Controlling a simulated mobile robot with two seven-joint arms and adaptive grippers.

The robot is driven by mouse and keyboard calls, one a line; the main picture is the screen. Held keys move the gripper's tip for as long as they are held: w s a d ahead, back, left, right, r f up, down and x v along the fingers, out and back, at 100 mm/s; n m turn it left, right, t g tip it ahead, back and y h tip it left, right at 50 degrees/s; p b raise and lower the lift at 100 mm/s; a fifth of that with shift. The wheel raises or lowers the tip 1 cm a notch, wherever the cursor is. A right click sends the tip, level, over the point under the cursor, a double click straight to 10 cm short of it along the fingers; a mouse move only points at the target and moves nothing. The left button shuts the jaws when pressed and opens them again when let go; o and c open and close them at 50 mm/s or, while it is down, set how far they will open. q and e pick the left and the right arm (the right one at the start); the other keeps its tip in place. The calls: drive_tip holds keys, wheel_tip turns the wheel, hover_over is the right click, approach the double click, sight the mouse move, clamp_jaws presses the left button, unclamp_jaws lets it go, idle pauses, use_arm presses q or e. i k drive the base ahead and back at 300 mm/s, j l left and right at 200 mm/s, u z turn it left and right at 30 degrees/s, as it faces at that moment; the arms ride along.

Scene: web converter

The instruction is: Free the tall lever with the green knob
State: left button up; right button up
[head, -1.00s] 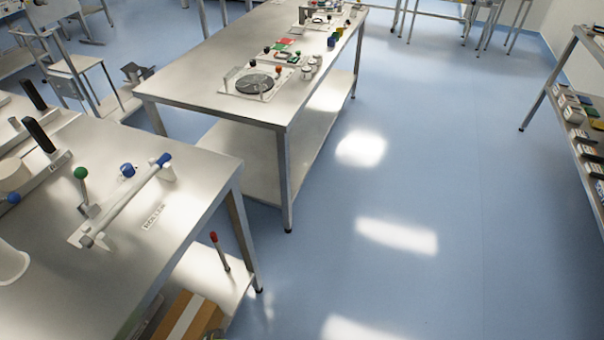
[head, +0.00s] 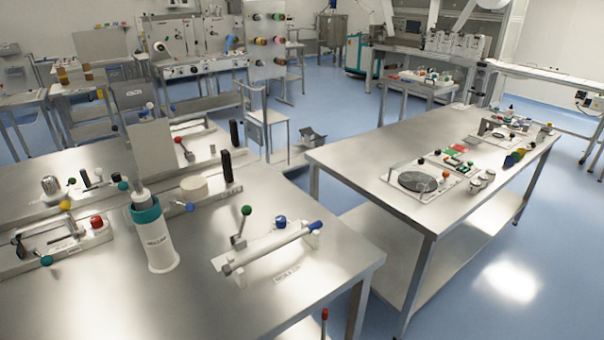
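A tall lever (head: 240,226) with a green ball knob (head: 246,210) stands tilted slightly on the near left table, at the left end of a roller fixture. The fixture's long pale roller (head: 268,249) has a dark blue end and rests in front of the lever. A blue knob (head: 280,221) stands just behind the roller. Whether anything blocks the lever at its base is too small to tell. Neither of my grippers is in view.
The near table (head: 335,276) also holds a white and teal bottle (head: 153,235), a beige roll (head: 194,188) and a fixture with yellow and red knobs (head: 62,240) at left. A second table (head: 350,163) stands to the right. Blue floor (head: 490,270) is free beyond it.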

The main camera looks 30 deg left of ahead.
sight(247, 210)
drive_tip(key=k+u, duration=0.1)
drive_tip(key=u, duration=1.25)
drive_tip(key=i+j, duration=0.05)
